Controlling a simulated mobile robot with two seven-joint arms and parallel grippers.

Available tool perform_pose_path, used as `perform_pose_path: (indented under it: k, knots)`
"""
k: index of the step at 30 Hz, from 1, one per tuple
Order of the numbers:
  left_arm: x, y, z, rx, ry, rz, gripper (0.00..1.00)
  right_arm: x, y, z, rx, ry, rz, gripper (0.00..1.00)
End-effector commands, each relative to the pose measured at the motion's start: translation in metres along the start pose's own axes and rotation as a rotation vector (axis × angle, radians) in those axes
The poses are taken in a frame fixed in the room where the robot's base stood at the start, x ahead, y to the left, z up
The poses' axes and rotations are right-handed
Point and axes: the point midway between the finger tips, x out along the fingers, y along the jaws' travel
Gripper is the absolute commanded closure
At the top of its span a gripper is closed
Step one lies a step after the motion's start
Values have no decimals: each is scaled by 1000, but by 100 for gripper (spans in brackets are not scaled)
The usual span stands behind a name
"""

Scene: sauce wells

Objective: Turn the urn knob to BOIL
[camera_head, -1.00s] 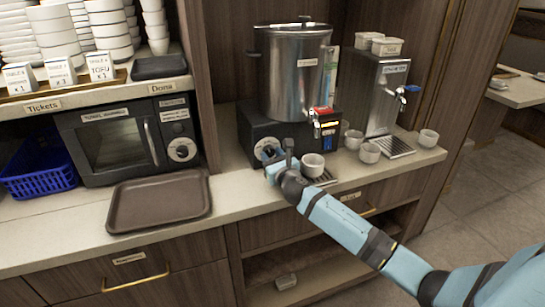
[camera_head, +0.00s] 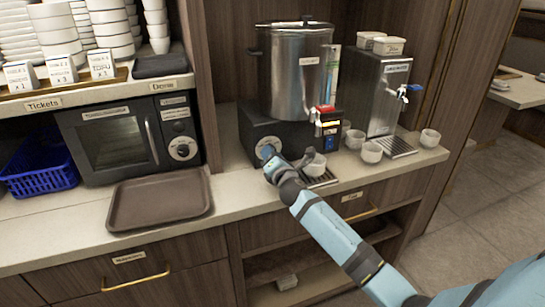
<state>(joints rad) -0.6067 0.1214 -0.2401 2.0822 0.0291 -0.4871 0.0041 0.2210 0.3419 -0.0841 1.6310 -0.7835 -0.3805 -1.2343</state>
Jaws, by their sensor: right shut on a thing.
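The steel urn (camera_head: 293,72) stands on a black base (camera_head: 243,128) at the middle of the counter. My left gripper is not in view.
More cups (camera_head: 371,152) stand near the steel water dispenser (camera_head: 383,98). A brown tray (camera_head: 160,199) lies left, before the microwave (camera_head: 125,140).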

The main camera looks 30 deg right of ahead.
Motion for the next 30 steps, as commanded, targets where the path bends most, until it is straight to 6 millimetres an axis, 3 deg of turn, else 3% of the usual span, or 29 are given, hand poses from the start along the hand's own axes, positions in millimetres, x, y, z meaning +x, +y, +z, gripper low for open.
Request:
perform_pose_path:
  k: [12, 30]
  knots:
    - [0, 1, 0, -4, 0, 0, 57, 0, 1, -1, 250, -12, -15, 85]
    - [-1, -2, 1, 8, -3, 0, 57, 0, 1, -1, 311, -15, -19, 85]
